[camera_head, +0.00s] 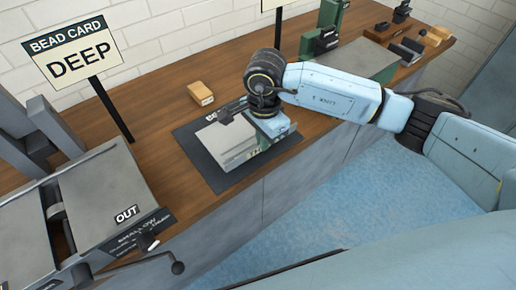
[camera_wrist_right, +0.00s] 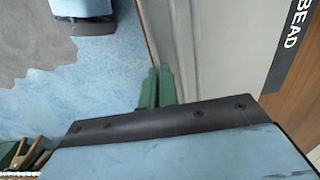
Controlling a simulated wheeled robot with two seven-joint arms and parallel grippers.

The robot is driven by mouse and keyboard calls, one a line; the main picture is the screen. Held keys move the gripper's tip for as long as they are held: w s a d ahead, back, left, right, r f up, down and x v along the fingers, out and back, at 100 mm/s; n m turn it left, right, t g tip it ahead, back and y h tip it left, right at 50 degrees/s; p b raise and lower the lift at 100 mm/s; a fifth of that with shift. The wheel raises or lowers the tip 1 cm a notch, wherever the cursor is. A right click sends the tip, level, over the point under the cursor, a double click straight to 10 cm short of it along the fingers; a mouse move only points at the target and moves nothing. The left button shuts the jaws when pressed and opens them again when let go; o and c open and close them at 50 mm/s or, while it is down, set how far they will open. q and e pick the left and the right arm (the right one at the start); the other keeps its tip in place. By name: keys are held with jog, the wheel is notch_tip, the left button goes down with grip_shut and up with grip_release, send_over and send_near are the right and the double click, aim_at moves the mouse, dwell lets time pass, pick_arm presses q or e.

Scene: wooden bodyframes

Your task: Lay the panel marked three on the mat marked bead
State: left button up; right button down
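The dark mat (camera_head: 203,165) lies on the wooden bench in the head view; its white lettering is mostly hidden there, but the right wrist view reads BEAD on the mat (camera_wrist_right: 287,45). A light grey panel (camera_head: 225,139) is over the mat; its number does not show, and I cannot tell whether it rests flat. It fills the upper middle of the wrist view (camera_wrist_right: 205,50). My right gripper (camera_head: 262,143) is at the panel's right side, pointing down. Its green fingertips (camera_wrist_right: 157,88) are close together at the panel's edge; their grip is unclear. My left gripper is out of view.
A sign (camera_head: 75,55) reads BEAD CARD DEEP. A tan block (camera_head: 200,93) sits behind the mat. A grey machine with an OUT label (camera_head: 127,214) stands at left. Green equipment (camera_head: 322,38) and small items are at the far right. Bare bench separates the machine and mat.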

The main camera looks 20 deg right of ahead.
jog(key=shift+f, duration=2.4)
jog(key=shift+f+b, duration=0.2)
jog(key=shift+b, duration=0.15)
jog(key=c, duration=1.7)
grip_release()
jog(key=shift+r, duration=0.1)
notch_tip(320, 180, up, 12)
jog(key=shift+r+p, duration=0.1)
jog(key=shift+p, duration=0.45)
